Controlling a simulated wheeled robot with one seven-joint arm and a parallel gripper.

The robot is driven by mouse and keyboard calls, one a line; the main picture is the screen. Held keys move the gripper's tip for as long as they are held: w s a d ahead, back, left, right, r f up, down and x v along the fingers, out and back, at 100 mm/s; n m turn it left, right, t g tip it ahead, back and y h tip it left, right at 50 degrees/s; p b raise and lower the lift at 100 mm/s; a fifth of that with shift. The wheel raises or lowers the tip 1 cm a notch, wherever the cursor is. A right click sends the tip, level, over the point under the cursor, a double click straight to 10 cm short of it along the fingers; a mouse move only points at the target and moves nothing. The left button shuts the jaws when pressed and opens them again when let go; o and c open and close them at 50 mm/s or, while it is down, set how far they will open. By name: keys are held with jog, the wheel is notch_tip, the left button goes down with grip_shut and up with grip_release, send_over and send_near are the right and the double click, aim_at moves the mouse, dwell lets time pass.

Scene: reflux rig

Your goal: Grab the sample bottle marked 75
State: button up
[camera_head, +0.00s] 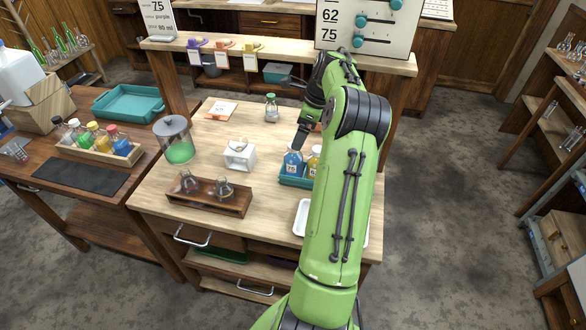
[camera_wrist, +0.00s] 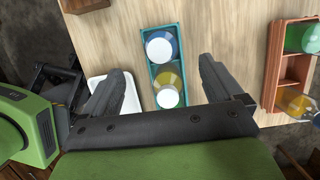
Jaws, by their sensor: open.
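A blue bottle (camera_head: 292,163) and a yellow bottle (camera_head: 314,161) stand in a small teal tray (camera_head: 291,182) on the wooden bench. Any numbers on these bottles are too small to read. In the wrist view, the blue bottle (camera_wrist: 161,47) and yellow bottle (camera_wrist: 168,88), both with pale caps, stand in the teal tray (camera_wrist: 147,73). My gripper (camera_head: 301,138) is above the tray, partly hidden by my arm in the head view. In the wrist view my gripper (camera_wrist: 163,66) is open and empty, its fingers on either side of the tray.
A white holder (camera_head: 239,154), a wooden rack with flasks (camera_head: 208,200) and a jar of green liquid (camera_head: 175,140) stand to the left. A small green-capped bottle (camera_head: 271,108) stands behind. A white tray (camera_head: 302,215) lies in front. A sign (camera_head: 158,18) reads 75, purple, 80 ml.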

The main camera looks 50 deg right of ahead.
aim_at(292, 152)
jog(key=x, duration=0.4)
jog(key=shift+s+b, duration=0.1)
jog(key=shift+b, duration=0.2)
jog(key=b+x, duration=0.1)
jog(key=x, duration=0.5)
jog(key=shift+r, duration=0.1)
jog(key=shift+c, duration=0.5)
grip_shut()
